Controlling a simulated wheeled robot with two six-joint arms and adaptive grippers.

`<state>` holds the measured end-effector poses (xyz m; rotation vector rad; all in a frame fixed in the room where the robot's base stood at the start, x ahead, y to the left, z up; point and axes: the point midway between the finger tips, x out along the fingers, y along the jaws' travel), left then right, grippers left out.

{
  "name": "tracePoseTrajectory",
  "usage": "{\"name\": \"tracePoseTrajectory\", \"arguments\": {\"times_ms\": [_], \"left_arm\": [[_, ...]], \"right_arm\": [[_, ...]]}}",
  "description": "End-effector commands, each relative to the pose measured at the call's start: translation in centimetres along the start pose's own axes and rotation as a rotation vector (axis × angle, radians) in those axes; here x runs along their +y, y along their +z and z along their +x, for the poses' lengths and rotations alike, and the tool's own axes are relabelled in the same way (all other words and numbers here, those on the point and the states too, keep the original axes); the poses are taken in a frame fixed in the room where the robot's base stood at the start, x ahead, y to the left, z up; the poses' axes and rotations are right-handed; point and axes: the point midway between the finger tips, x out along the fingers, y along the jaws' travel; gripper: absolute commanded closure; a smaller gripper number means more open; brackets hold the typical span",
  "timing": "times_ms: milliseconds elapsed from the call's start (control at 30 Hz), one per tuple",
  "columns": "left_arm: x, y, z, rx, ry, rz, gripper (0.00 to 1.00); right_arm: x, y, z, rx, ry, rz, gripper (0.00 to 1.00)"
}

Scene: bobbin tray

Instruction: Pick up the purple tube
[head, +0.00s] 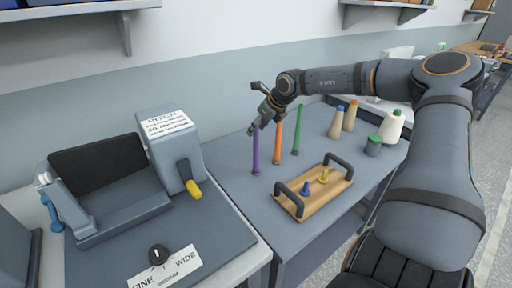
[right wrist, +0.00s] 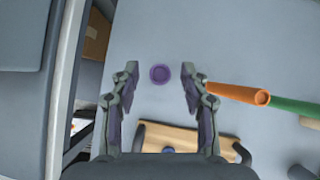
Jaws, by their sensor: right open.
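The purple tube (head: 256,155) stands upright on the grey table in the head view. In the right wrist view the purple tube (right wrist: 160,73) is seen end-on as a round purple top between the two fingertips, with a gap on each side. My right gripper (head: 260,118) is open and empty above the tube's top, pointing down; it also shows in the right wrist view (right wrist: 160,71). My left gripper is not in view.
An orange tube (head: 278,145) and a green tube (head: 298,130) stand right of the purple one. A wooden tray (head: 318,197) with dark handles holds a blue and a yellow bobbin. Cones and a green-grey jar (head: 373,147) stand behind. A grey machine (head: 172,145) is left.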

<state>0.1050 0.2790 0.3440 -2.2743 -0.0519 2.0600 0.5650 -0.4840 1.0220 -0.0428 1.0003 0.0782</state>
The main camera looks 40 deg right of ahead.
Motion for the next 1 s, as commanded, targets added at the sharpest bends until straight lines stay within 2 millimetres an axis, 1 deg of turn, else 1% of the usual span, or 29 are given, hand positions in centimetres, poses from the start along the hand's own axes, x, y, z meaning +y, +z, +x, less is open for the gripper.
{"name": "tracePoseTrajectory", "arguments": {"times_ms": [33, 167, 400, 733, 1000], "left_arm": [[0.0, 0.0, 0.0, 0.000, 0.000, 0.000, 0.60], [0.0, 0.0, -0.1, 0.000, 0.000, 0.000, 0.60], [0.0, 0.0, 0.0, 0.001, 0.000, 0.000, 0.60], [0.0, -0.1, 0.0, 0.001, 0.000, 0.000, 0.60], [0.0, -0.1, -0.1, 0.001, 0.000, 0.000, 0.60]], "right_arm": [[0.0, -0.2, 0.7, 0.006, -0.002, -0.002, 0.54], [0.0, -0.1, 1.6, 0.002, -0.001, -0.001, 0.54], [0.0, 0.0, 1.7, -0.002, 0.000, 0.000, 0.54], [0.0, -0.1, 1.7, -0.001, 0.000, 0.000, 0.99], [0.0, 0.0, 1.7, -0.001, 0.000, 0.000, 1.00]]}}
